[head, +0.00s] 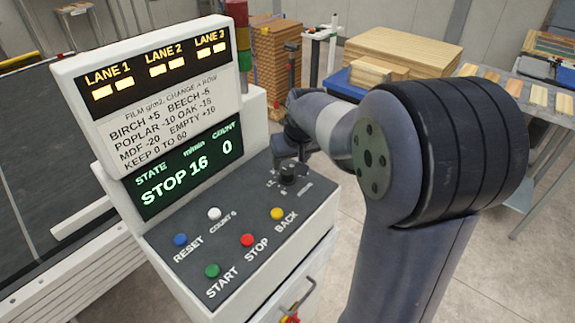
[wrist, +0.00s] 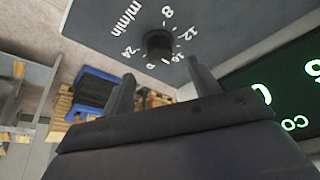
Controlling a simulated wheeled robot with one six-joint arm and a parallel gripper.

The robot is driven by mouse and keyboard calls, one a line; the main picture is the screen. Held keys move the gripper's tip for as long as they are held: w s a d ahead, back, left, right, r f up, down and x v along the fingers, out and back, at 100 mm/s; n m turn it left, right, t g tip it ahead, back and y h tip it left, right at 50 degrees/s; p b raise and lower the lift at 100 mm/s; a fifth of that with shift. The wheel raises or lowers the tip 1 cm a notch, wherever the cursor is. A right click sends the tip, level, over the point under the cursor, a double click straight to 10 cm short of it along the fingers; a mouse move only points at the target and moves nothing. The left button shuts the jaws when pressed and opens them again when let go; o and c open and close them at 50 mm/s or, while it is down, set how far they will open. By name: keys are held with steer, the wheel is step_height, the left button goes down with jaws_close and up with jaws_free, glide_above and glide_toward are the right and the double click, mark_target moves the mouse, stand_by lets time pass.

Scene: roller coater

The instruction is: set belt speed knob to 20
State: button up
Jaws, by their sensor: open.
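The belt speed knob (wrist: 158,45) is a dark round knob on the grey panel, with a white scale around it marked m/min; 8, 12 and 24 are readable in the wrist view. Its pointer is too dark to read. The knob (head: 288,172) also shows at the back right of the panel in the head view. My gripper (wrist: 163,84) is open, its two fingers apart and pointing toward the knob, which appears between and beyond the tips. I see no clear grip on it. The display (head: 187,171) reads STOP, 16 m/min, count 0.
Reset (head: 181,239), count 0 (head: 214,213), start (head: 211,270), stop (head: 247,239) and back (head: 277,213) buttons sit on the front of the panel. The upright display housing (head: 75,75) rises behind it. Stacked boards (head: 400,50) stand beyond my arm.

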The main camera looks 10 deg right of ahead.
mark_target(288, 172)
steer(key=shift+p+x, duration=0.45)
steer(key=shift+x, duration=2.65)
steer(key=shift+c, duration=0.5)
steer(key=c, duration=0.9)
